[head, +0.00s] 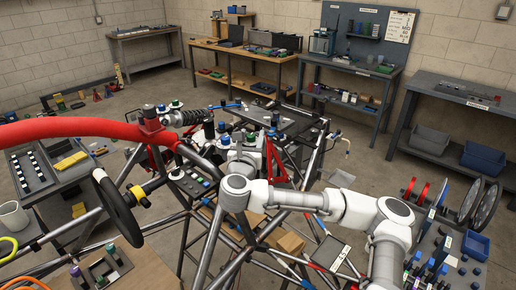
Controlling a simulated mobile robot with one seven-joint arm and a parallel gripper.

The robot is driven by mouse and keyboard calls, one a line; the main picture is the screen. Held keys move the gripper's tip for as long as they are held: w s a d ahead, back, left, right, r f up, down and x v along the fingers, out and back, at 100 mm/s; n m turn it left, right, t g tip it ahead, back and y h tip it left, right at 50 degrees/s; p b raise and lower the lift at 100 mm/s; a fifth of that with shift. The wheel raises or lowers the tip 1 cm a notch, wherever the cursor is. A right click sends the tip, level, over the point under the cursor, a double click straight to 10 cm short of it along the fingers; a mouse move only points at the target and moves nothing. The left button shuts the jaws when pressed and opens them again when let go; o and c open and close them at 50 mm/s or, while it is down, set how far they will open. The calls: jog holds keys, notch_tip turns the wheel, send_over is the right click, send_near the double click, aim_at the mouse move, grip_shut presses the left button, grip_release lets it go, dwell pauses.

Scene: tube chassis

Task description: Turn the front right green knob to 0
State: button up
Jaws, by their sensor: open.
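My white arm reaches in from the lower right. My gripper (246,146) is open among the chassis tubes, close to the middle knobs; its fingers are small and mostly hidden by my arm.
A red padded tube (80,129) and a steering wheel (119,203) are at the left. Chassis tubes crowd the space around my arm. A switch panel (190,182) is in front. Workbenches (248,53) line the back; blue bins (481,160) are at the right. Some floor behind is clear.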

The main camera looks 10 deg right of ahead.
jog(key=shift+a+f+n+y, duration=0.15)
jog(key=shift+n+y, duration=0.25)
jog(key=shift+y, duration=0.2)
